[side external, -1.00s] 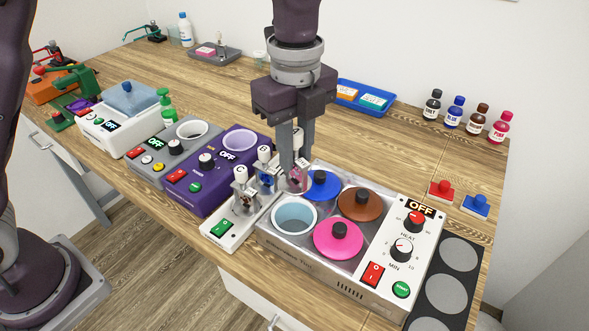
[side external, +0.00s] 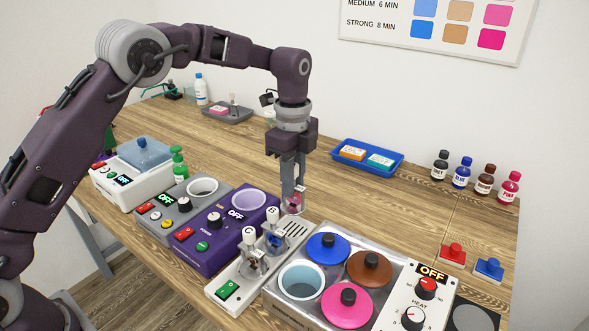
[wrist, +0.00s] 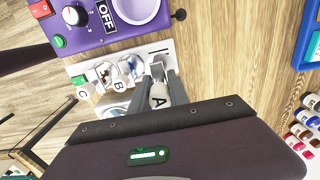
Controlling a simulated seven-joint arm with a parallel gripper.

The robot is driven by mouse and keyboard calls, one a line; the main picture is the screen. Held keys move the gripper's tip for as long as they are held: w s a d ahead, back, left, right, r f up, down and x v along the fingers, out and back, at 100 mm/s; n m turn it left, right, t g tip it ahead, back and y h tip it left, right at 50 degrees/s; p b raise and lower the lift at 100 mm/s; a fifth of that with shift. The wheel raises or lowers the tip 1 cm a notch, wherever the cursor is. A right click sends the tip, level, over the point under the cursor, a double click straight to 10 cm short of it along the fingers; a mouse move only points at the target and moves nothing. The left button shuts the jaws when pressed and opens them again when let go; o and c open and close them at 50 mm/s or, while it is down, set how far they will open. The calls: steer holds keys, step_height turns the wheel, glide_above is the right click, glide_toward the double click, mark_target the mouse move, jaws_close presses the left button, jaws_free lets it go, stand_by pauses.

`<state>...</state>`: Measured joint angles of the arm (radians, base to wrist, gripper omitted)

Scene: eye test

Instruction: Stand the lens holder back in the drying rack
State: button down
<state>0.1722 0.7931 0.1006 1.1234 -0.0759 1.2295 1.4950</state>
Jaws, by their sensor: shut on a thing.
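My gripper (side external: 292,198) is shut on lens holder A, a white-topped clear holder with a pink lens (side external: 295,204). Its letter A (wrist: 158,101) shows between the fingers in the wrist view. The holder hangs upright, apparently just above the slotted end of a white rack (side external: 225,292); the exact gap is unclear. Holder B (side external: 272,216), with a blue lens, and holder C (side external: 249,236) stand in this rack, which has a green switch at its near end. They also show in the wrist view, B (wrist: 119,87) and C (wrist: 83,95).
A purple device (side external: 205,255) stands left of the rack. A steel tank with an open pot (side external: 302,280) and blue, brown and pink lids stands close on the right. A blue tray (side external: 366,158) and several bottles (side external: 462,172) are behind. Bare table lies behind the rack.

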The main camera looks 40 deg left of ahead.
mark_target(293, 206)
steer(key=shift+f, duration=3.2)
steer(key=shift+f, duration=0.35)
steer(key=c, duration=0.8)
jaws_free()
steer(key=shift+c, duration=0.2)
steer(key=shift+r, duration=3.05)
